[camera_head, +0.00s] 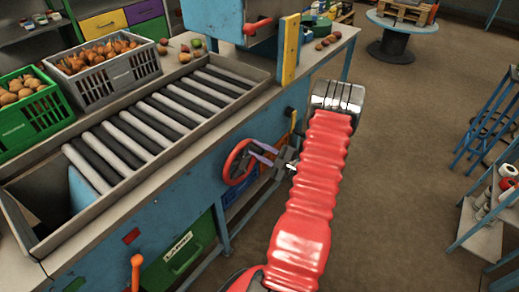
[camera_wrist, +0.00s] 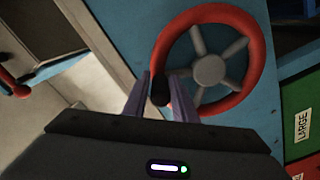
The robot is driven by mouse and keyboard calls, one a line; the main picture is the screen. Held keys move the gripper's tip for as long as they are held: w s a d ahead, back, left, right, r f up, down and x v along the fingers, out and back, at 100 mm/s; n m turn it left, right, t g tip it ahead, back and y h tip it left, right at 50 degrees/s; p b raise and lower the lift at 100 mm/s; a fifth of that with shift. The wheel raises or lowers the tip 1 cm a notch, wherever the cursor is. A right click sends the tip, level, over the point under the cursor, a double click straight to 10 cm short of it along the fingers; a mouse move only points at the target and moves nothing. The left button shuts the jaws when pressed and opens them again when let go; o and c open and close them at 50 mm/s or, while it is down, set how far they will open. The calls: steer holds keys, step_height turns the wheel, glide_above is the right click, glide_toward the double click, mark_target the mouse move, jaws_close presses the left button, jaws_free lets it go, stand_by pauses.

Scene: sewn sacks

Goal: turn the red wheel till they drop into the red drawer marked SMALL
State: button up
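The red wheel (camera_head: 238,162) with grey spokes is mounted on the blue side panel of the sorting machine. It fills the top of the wrist view (camera_wrist: 252,78), with a dark knob (camera_wrist: 160,92) on the left part of its rim. My gripper (camera_head: 258,153) reaches the wheel from the right. In the wrist view its purple fingers (camera_wrist: 162,85) stand on either side of the knob and appear closed on it. A green drawer (camera_head: 186,254) marked LARGE sits low in the panel and also shows in the wrist view (camera_wrist: 300,93).
A roller bed (camera_head: 165,118) tops the machine. A grey crate (camera_head: 112,80) and a green crate (camera_head: 34,116) of produce stand behind it; loose pieces lie nearby. An orange-tipped lever (camera_head: 136,268) stands at front left. Blue shelving (camera_head: 490,205) is at right, with open floor between.

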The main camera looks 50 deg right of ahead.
steer(key=o, duration=0.4)
steer(key=shift+c, duration=0.2)
steer(key=shift+s, duration=0.15)
steer(key=s, duration=1.3)
steer(key=shift+s, duration=0.3)
steer(key=shift+d, duration=0.1)
stand_by(0.5)
